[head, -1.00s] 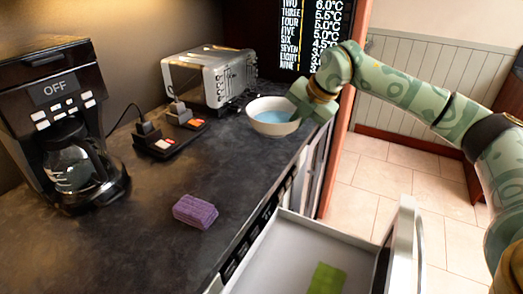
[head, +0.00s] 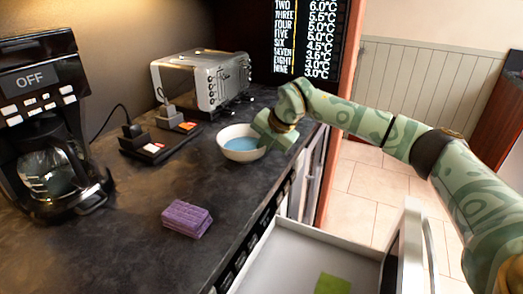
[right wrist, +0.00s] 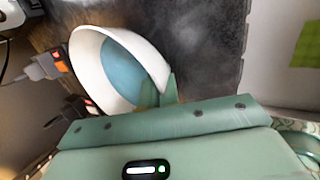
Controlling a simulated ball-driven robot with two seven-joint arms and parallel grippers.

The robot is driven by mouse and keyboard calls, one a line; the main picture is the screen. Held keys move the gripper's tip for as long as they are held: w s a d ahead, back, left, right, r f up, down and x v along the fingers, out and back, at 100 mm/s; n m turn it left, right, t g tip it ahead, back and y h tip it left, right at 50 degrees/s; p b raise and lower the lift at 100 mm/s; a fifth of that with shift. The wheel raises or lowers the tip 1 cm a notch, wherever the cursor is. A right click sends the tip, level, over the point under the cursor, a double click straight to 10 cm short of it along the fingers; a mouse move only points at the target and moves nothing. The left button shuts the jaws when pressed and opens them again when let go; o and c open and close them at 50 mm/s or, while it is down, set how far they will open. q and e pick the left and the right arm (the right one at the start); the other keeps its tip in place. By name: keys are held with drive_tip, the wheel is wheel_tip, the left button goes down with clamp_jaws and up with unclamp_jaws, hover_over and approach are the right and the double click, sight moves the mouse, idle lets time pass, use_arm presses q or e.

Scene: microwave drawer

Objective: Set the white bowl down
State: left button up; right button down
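The white bowl (head: 240,146) with a blue inside is over the dark countertop, in front of the toaster, roughly upright in the head view. My right gripper (head: 266,132) reaches it from the right and is shut on its right rim. In the right wrist view the bowl (right wrist: 88,42) shows large, with a green finger (right wrist: 170,90) at its rim. Whether the bowl's base touches the counter cannot be told. My left gripper is not in view.
A power strip (head: 160,147) with plugs lies left of the bowl, and a toaster (head: 205,82) stands behind. A purple sponge (head: 187,218) and coffee maker (head: 50,130) are on the counter (head: 130,230). Below right, an open drawer (head: 295,262) holds a green item (head: 333,284).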

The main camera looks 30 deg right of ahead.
drive_tip(key=c, duration=1.9)
unclamp_jaws()
drive_tip(key=shift+c, duration=0.2)
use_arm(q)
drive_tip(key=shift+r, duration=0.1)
use_arm(e)
drive_tip(key=shift+r, duration=0.15)
